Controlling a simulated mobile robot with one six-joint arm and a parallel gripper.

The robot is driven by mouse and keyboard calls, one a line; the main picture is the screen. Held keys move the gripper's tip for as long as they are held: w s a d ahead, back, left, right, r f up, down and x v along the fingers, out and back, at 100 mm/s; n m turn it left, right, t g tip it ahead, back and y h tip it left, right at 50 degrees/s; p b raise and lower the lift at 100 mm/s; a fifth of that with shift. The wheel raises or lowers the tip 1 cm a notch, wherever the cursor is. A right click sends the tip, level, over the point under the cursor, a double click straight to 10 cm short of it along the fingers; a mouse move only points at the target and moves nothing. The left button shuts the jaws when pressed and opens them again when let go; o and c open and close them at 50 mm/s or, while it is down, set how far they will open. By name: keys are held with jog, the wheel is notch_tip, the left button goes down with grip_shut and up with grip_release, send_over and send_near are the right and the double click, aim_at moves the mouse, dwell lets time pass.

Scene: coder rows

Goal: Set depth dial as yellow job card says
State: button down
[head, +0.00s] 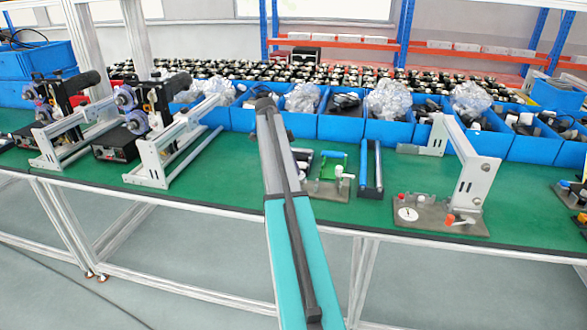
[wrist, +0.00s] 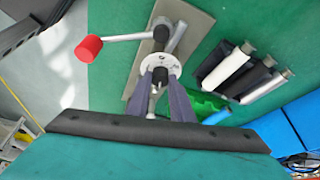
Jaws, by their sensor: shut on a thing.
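In the wrist view, a round white dial (wrist: 149,64) sits on a grey base plate (wrist: 196,33). My gripper (wrist: 160,80) has its two grey fingers closed on the small dark knob (wrist: 160,71) at the dial's centre. The fingers cover part of the dial, and I cannot read its marks or setting. A metal crank with a red grip (wrist: 88,48) reaches left from the same unit. In the head view, my arm hides my gripper and part of this unit's base (head: 325,189). I cannot make out a yellow job card in either view.
A green piece (wrist: 207,106) and dark and white rollers (wrist: 228,66) lie close to the right of my gripper. Another dial unit (head: 420,215) stands to the right on the green bench (head: 530,195). Blue bins (head: 340,126) line the back.

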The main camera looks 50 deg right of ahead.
jog(key=shift+s+d, duration=0.1)
jog(key=shift+s, duration=0.2)
jog(key=c, duration=1.6)
grip_release()
jog(key=shift+o, duration=0.2)
jog(key=shift+w, duration=0.1)
jog(key=shift+w+r, duration=0.1)
jog(key=shift+w+a+r, duration=0.2)
jog(key=shift+r, duration=0.1)
jog(key=b+v, duration=0.2)
jog(key=v, duration=1)
jog(key=shift+r, duration=0.4)
